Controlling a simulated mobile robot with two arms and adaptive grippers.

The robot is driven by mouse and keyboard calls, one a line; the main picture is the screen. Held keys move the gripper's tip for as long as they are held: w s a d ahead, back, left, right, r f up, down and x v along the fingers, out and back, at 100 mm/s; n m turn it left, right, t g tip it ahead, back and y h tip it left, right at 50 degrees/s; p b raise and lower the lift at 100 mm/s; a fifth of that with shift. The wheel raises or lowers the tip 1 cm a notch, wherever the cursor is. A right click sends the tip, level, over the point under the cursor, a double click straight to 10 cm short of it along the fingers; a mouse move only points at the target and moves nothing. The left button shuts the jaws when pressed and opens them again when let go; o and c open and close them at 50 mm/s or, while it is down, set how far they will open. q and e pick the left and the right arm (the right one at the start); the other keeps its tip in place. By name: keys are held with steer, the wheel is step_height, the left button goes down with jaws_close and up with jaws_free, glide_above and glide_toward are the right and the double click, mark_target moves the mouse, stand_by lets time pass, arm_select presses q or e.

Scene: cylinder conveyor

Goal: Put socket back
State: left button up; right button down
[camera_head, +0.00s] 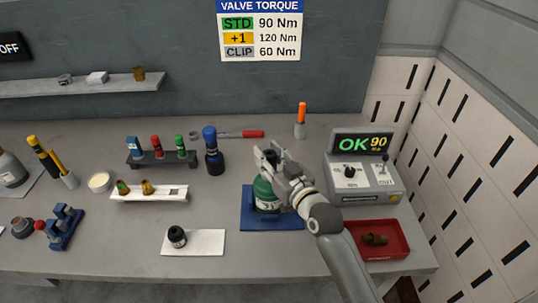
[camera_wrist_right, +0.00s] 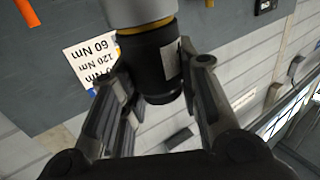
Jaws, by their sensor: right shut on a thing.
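My right gripper (camera_head: 268,157) is above the green gas cylinder (camera_head: 264,190), which stands on a blue mat (camera_head: 287,222). It is shut on a black cylindrical piece with a pale label, in the right wrist view (camera_wrist_right: 160,62). A brass ring and a grey cylindrical part adjoin this piece in that view. I cannot tell whether it is the socket or whether it is fastened to the cylinder. A dark rack (camera_head: 160,162) at the back left holds blue, red and green topped pieces. My left gripper is not in view.
A small black piece (camera_head: 176,236) sits on a white mat (camera_head: 207,243). A blue-topped dark tool (camera_head: 212,152) stands right of the rack. A display box (camera_head: 362,180) reads OK 90. A red tray (camera_head: 392,247) holds a brown part. A red-handled wrench (camera_head: 240,134) lies behind.

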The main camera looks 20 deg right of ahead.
steer(key=c, duration=1.1)
jaws_free()
